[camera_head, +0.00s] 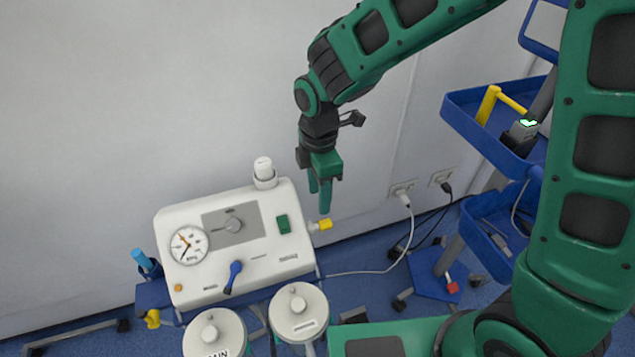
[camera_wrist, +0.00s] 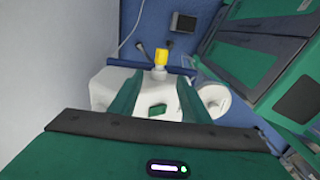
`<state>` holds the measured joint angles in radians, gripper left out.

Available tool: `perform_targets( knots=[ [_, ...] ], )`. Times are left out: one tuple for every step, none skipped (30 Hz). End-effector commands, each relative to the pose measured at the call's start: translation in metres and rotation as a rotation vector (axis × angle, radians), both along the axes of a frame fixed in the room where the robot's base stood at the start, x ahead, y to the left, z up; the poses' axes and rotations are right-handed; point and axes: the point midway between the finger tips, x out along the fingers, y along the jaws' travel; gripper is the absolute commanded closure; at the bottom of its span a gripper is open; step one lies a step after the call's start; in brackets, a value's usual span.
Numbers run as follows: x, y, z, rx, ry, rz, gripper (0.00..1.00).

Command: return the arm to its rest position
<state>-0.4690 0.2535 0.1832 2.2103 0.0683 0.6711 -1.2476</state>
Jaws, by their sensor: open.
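My gripper (camera_head: 320,188) hangs with its green fingers pointing down, above the right end of a white medical device in the head view. The fingers are apart with nothing between them. In the wrist view my gripper (camera_wrist: 160,98) is open, its two green fingers spread above the device. A yellow-tipped connector (camera_head: 322,225) sticks out from the device's right side, just below the fingertips. It also shows in the wrist view (camera_wrist: 160,58), beyond the fingertips. My arm arches in from the upper right of the head view.
The white device (camera_head: 175,230) has a gauge, a blue lever (camera_head: 233,274) and a white knob (camera_head: 264,170) on top. Two white-lidded canisters (camera_head: 298,311) stand in front. A blue cart (camera_head: 470,105) stands at right. The wall is behind; open air lies left of my arm.

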Motion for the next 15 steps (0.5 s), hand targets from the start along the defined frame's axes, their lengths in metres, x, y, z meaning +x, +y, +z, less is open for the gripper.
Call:
perform_targets(
  knots=[
    [0.0, 0.0, 0.0, 0.0, 0.0, 0.0, 0.57],
    [0.0, 0.0, 0.0, 0.0, 0.0, 0.0, 0.57],
    [0.0, 0.0, 0.0, 0.0, 0.0, 0.0, 0.57],
    [0.0, 0.0, 0.0, 0.0, 0.0, 0.0, 0.57],
    [0.0, -0.001, 0.0, 0.0, 0.0, -0.002, 0.57],
    [0.001, -0.003, 0.001, -0.001, -0.001, -0.01, 0.57],
    [0.001, -0.006, 0.002, -0.002, -0.003, -0.023, 0.57],
    [0.003, -0.011, 0.004, -0.004, -0.004, -0.042, 0.57],
    [0.004, -0.02, 0.008, -0.008, -0.009, -0.08, 0.57],
    [0.006, -0.029, 0.012, -0.011, -0.012, -0.118, 0.57],
    [0.008, -0.04, 0.016, -0.015, -0.016, -0.165, 0.57],
    [0.009, -0.057, 0.023, -0.022, -0.02, -0.237, 0.57],
    [0.01, -0.072, 0.029, -0.026, -0.025, -0.301, 0.57],
    [0.01, -0.087, 0.035, -0.032, -0.029, -0.37, 0.57],
    [0.008, -0.109, 0.043, -0.038, -0.034, -0.469, 0.57]
  ],
)
